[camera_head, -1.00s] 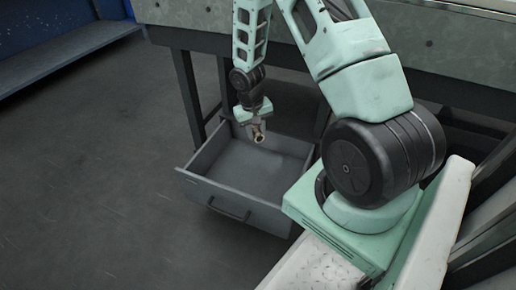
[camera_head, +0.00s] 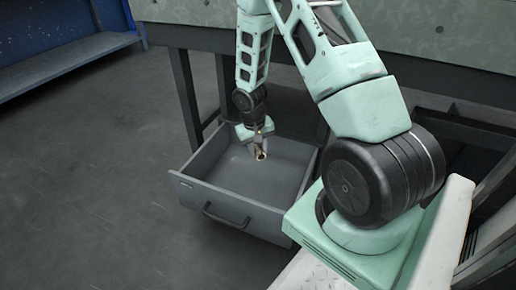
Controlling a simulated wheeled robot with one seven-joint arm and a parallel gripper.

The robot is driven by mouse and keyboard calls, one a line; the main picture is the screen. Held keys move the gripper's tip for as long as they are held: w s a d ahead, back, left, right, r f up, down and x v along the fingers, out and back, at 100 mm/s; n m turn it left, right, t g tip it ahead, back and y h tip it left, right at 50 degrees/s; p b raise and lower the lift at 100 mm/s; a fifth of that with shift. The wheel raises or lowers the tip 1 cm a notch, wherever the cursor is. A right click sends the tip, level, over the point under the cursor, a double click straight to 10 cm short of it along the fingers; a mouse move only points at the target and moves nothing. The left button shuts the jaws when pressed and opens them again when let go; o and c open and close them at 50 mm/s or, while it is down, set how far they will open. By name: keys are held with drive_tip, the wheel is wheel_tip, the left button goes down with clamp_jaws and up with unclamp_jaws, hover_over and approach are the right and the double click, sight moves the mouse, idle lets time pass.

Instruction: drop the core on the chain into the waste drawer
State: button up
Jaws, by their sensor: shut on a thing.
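The waste drawer (camera_head: 234,207) is a grey open box pulled out below the bench, with a dark handle on its front. Its visible floor looks empty. My gripper (camera_head: 259,150) points down over the drawer's inside, near its back left. It is shut on the core (camera_head: 261,155), a small tan ring-like piece whose open end shows. The core looks to be at or below the rim height; its exact gap to the drawer floor cannot be told. The chain is not in view.
The bench (camera_head: 200,38) with its dark legs stands behind and above the drawer. A blue shelf (camera_head: 60,55) is at the upper left. The grey floor (camera_head: 90,180) left of the drawer is clear.

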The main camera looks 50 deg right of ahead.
drive_tip(key=o, duration=1)
drive_tip(key=shift+r, duration=0.15)
drive_tip(key=r+p, duration=0.3)
drive_tip(key=r, duration=0.2)
drive_tip(key=a+r+p, duration=0.1)
drive_tip(key=r+p, duration=0.1)
drive_tip(key=r, duration=0.4)
drive_tip(key=w+r+p, duration=0.1)
drive_tip(key=r+p, duration=0.2)
drive_tip(key=r, duration=0.3)
drive_tip(key=shift+a+p, duration=0.35)
drive_tip(key=shift+a, duration=0.05)
